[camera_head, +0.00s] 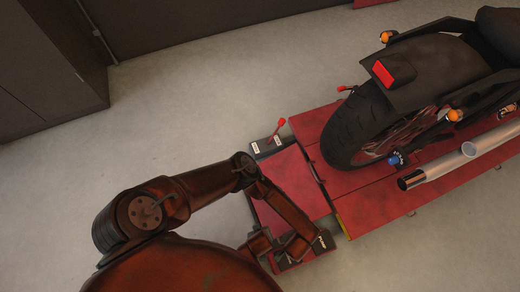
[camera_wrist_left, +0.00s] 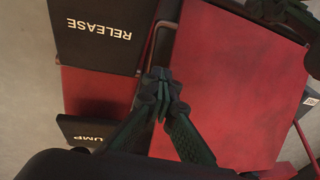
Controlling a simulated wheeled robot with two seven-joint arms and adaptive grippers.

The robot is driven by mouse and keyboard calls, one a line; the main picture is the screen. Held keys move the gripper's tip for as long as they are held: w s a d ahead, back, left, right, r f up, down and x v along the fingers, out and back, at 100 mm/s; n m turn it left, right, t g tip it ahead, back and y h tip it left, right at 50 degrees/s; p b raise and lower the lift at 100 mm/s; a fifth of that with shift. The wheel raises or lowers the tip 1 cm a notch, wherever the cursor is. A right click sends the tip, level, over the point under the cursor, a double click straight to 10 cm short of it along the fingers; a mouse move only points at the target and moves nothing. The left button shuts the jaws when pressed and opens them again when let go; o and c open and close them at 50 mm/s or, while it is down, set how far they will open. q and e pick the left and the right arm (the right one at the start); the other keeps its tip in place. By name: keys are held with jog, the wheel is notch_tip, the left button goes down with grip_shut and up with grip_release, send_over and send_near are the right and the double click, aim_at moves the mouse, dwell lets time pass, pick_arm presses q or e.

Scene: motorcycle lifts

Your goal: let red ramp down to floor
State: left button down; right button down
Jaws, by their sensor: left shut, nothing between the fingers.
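The red ramp (camera_head: 294,178) is the plate at the near end of the red motorcycle lift, partly covered by my left arm; I cannot tell its tilt. In the left wrist view, a large red plate (camera_wrist_left: 236,80) fills the right side. My left gripper (camera_wrist_left: 161,88) is shut and empty. Its fingertips are near the plate's left edge, beside a thin metal bar (camera_wrist_left: 149,55); contact is unclear. A black RELEASE pedal (camera_wrist_left: 95,38) lies to the upper left. A second black pedal (camera_wrist_left: 80,130), its label partly hidden, lies below it. My right gripper is not in view.
A motorcycle stands on the lift deck (camera_head: 348,180), its rear tire (camera_head: 358,128) close to the ramp. A black box (camera_head: 266,146) with a red lever (camera_head: 275,130) is at the ramp's far corner. A dark cabinet (camera_head: 45,65) stands upper left; the floor between is clear.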

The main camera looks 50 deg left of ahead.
pick_arm(q)
jog(key=c, duration=2.7)
grip_release()
jog(key=shift+s+d, duration=0.1)
jog(key=shift+c, duration=0.2)
jog(key=o, duration=0.7)
jog(key=shift+f, duration=0.1)
jog(key=shift+d, duration=0.1)
